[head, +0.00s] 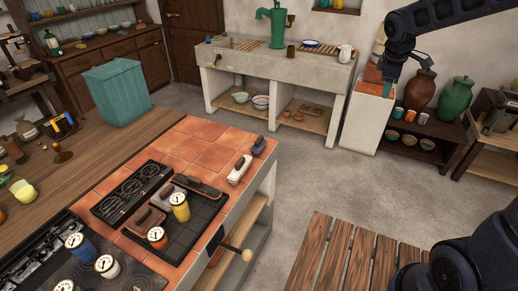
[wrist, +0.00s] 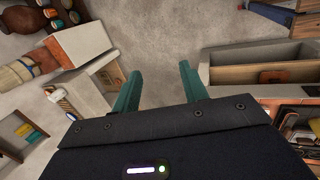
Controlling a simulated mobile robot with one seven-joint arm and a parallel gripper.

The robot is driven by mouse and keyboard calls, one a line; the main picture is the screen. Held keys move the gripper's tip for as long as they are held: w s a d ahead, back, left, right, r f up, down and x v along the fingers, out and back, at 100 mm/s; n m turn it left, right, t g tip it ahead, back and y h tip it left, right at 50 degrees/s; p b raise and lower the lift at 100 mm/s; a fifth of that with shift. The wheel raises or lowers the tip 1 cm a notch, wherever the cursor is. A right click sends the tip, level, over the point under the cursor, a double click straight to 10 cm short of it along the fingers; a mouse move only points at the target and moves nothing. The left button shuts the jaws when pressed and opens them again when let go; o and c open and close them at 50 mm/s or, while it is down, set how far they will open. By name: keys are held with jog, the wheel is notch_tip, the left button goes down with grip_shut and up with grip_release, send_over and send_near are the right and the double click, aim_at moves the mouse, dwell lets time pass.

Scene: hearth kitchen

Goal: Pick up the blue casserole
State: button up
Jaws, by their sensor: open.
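I cannot surely make out a blue casserole in either view. A small blue dish (head: 311,43) lies on the sink counter in the head view; its shape is too small to tell. A blue canister with a dial (head: 82,250) stands at the lower left near the stove. My gripper (head: 388,88) hangs at the upper right, in front of the white cabinet beside the sink. In the wrist view my gripper (wrist: 160,82) has its two teal fingers apart, with only bare floor between them. It holds nothing.
The tiled stove counter (head: 215,155) carries pans, an iron and canisters. A teal box (head: 117,92) stands on the wooden worktop. A stone sink (head: 275,65) is at the back. Large jars (head: 457,100) stand right. A slatted table (head: 345,255) is in front. The middle floor is clear.

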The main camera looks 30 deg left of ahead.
jog(key=w+a+f+n, duration=0.1)
jog(key=a+f+n, duration=0.1)
jog(key=a, duration=0.4)
jog(key=w+a+f+n, duration=0.1)
jog(key=a+f+n, duration=0.15)
jog(key=a, duration=0.25)
jog(key=n, duration=1.4)
send_near(259, 139)
jog(key=shift+t+y, duration=0.3)
jog(key=shift+y, duration=0.1)
jog(key=f, duration=0.4)
jog(key=shift+w+d+f, duration=0.15)
jog(key=shift+w+d, duration=0.05)
jog(key=shift+d, duration=0.1)
jog(key=shift+w+x, duration=0.15)
jog(key=shift+x, duration=1.15)
jog(key=shift+w+x, duration=0.2)
jog(key=shift+x, duration=1.15)
grip_shut()
